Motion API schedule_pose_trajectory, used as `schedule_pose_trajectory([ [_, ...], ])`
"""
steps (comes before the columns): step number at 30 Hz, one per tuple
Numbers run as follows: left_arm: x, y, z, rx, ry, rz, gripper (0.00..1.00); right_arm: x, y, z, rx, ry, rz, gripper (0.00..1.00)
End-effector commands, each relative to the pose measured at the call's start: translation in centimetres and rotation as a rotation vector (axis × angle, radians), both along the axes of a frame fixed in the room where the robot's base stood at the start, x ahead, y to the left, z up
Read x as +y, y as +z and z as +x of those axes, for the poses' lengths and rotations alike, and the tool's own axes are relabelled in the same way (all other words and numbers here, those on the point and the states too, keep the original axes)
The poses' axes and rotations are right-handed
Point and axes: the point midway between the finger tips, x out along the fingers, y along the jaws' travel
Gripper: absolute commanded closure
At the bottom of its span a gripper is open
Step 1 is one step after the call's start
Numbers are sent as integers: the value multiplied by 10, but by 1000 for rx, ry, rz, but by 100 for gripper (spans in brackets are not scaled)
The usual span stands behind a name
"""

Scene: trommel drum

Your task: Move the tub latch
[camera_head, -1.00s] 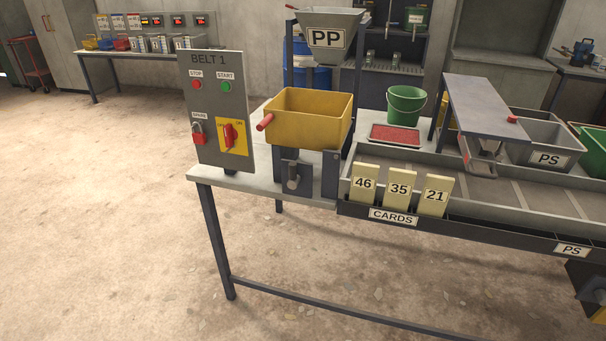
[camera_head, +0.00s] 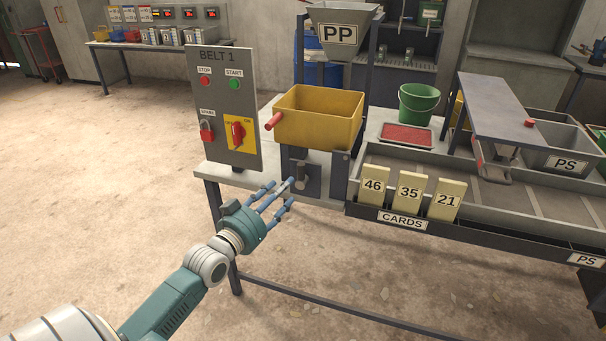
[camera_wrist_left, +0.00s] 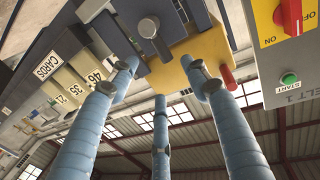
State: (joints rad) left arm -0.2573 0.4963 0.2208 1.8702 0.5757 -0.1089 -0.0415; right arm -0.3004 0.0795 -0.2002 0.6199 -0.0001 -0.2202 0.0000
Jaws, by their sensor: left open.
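The yellow tub (camera_head: 318,120) with a red handle (camera_head: 274,121) sits in a dark frame at the table's left end. Below it, the grey tub latch (camera_head: 301,174) is on a dark plate under the tub's front. My left gripper (camera_head: 281,191) is open and empty, its blue fingers pointing toward the latch from the lower left. In the left wrist view, which is turned over, the latch (camera_wrist_left: 149,28) shows beyond the spread fingers (camera_wrist_left: 158,75), near the tub (camera_wrist_left: 190,62). I cannot tell whether a fingertip touches it. My right gripper is not in view.
The BELT 1 panel (camera_head: 222,105) stands close left of the tub. Cards 46, 35 and 21 (camera_head: 409,190) stand in a rack to the right. A green bucket (camera_head: 418,103) and a red tray (camera_head: 405,136) are behind. The floor in front is clear.

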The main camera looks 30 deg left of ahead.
Motion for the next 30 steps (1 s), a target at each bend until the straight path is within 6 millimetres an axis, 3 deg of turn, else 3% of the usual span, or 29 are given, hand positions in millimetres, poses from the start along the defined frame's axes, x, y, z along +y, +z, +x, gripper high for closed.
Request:
schedule_pose_trajectory([
  [9,3,2,61,-2,1,0,52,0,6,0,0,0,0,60],
  [15,4,0,85,1,0,1,52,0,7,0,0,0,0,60],
  [26,4,0,92,1,1,1,52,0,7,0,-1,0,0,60],
  [27,4,0,92,1,1,1,54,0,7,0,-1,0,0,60],
  [30,4,0,92,1,1,1,74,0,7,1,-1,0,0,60],
])
